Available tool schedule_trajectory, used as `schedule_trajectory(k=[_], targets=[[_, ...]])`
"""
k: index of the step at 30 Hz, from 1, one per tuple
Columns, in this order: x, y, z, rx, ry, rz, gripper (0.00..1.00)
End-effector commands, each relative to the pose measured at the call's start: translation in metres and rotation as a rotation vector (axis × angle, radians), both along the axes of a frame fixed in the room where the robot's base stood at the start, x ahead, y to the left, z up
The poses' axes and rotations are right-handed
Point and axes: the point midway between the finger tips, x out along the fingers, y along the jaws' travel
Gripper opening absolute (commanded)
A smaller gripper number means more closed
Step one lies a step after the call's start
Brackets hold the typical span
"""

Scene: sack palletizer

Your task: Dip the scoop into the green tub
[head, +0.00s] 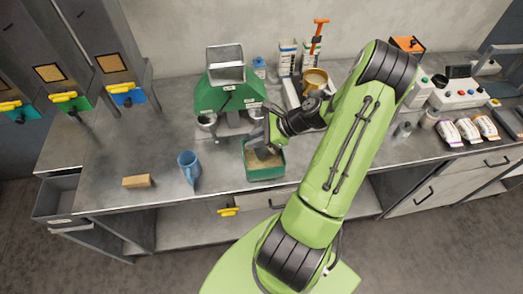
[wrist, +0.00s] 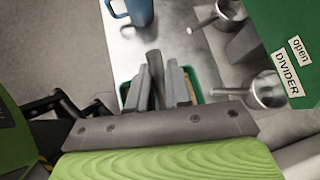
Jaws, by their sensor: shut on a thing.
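The green tub (head: 266,173) stands near the front edge of the bench, with tan grainy material inside. In the wrist view only parts of its green rim (wrist: 203,92) show behind the fingers. My gripper (head: 270,143) is over the tub, pointing down. In the wrist view my gripper (wrist: 160,88) is shut on a dark grey handle, which I take to be the scoop (wrist: 155,68). The scoop's bowl is hidden, so I cannot tell whether it touches the material.
A green divider machine (head: 228,92) with metal cups stands behind the tub. A blue jug (head: 188,166) and a tan block (head: 137,181) are to the left. An orange-handled tool (head: 317,36) and containers stand behind my arm.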

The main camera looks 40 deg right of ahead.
Motion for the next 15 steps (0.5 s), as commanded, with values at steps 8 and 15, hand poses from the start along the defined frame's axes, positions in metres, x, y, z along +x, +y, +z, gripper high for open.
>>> schedule_trajectory(k=[8,15], targets=[[0.000,0.000,0.018,0.000,0.000,0.000,0.00],[0.000,0.000,0.031,0.000,0.000,0.000,0.00]])
